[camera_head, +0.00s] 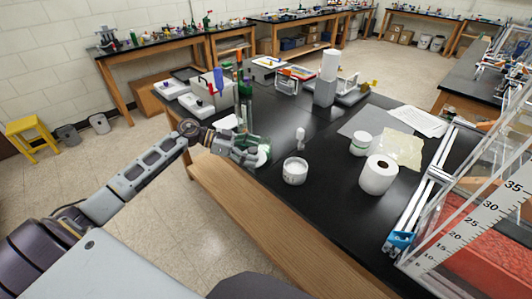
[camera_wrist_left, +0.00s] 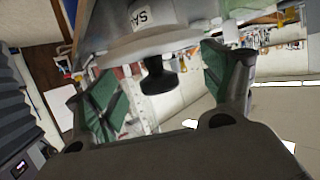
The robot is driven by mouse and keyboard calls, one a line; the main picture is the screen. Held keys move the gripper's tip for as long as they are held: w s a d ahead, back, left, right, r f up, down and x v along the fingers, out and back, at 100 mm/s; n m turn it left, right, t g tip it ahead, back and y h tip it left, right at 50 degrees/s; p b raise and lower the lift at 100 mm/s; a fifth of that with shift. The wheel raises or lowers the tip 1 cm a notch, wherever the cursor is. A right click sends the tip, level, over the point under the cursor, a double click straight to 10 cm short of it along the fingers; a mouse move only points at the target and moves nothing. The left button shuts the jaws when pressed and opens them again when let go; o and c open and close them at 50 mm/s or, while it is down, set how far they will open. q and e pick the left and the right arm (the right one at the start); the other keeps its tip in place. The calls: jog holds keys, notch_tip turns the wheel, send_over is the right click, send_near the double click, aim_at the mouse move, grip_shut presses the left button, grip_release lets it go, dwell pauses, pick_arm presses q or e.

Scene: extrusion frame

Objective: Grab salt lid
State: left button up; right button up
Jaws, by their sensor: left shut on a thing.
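My left gripper (camera_head: 254,149) is over the near left edge of the black table, shut on a pale round piece (camera_head: 263,156). In the left wrist view this is the white salt lid (camera_wrist_left: 150,22), with the letters "SA" and a dark knob (camera_wrist_left: 158,77) between the green finger pads of the gripper (camera_wrist_left: 160,70). The rest of the lid is cut off by the top of that view. A white open jar (camera_head: 294,172) stands on the table just right of the gripper. My right gripper is not in view.
A small white knobbed item (camera_head: 300,138) stands behind the open jar. White devices (camera_head: 208,102) crowd the table's far left. Bare tabletop lies in front of the roll.

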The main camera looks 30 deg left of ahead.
pick_arm(q)
jog(key=shift+s+a, duration=0.3)
jog(key=shift+a, duration=0.25)
jog(key=shift+s+a, duration=0.25)
jog(key=shift+a, duration=0.3)
